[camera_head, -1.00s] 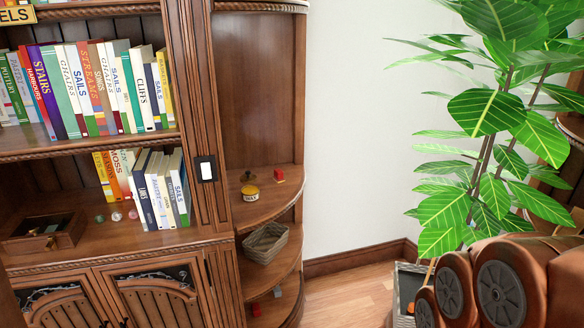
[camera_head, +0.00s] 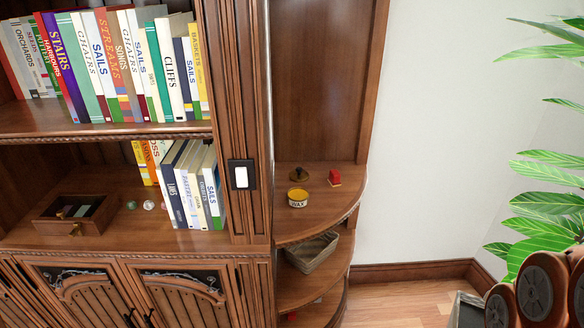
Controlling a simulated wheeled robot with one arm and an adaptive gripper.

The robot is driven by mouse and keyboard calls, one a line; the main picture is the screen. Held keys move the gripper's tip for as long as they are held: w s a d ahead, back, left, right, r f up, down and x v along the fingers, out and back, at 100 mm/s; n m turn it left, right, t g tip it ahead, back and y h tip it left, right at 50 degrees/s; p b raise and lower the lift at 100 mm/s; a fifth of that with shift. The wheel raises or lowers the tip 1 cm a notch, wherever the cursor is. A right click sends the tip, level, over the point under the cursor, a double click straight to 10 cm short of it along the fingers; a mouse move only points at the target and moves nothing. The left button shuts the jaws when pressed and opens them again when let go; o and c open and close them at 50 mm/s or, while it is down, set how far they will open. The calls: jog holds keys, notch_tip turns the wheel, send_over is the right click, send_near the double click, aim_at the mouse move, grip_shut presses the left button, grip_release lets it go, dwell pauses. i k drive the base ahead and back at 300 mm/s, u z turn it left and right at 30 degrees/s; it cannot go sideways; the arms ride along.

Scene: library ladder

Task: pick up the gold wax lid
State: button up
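A small gold-brown round lid with a knob (camera_head: 299,175) lies on the upper curved corner shelf (camera_head: 325,209). Just in front of it stands a yellow tin with a white label reading WAX (camera_head: 298,198). The lid is beside the tin, not on it. A small red object (camera_head: 335,178) sits to the right of the lid. My gripper is not in view; only brown links of my arm show at the lower right, well away from the shelf.
A grey woven basket (camera_head: 311,252) sits on the lower corner shelf. Bookcase shelves with upright books (camera_head: 178,70) and an open wooden box (camera_head: 75,214) are left. A white switch (camera_head: 241,175) is on the post. A leafy plant (camera_head: 550,205) stands right.

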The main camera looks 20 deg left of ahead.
aim_at(298, 176)
jog(key=u, duration=0.6)
jog(key=i, duration=0.75)
jog(key=u, duration=1)
jog(key=i, duration=0.55)
jog(key=z, duration=0.05)
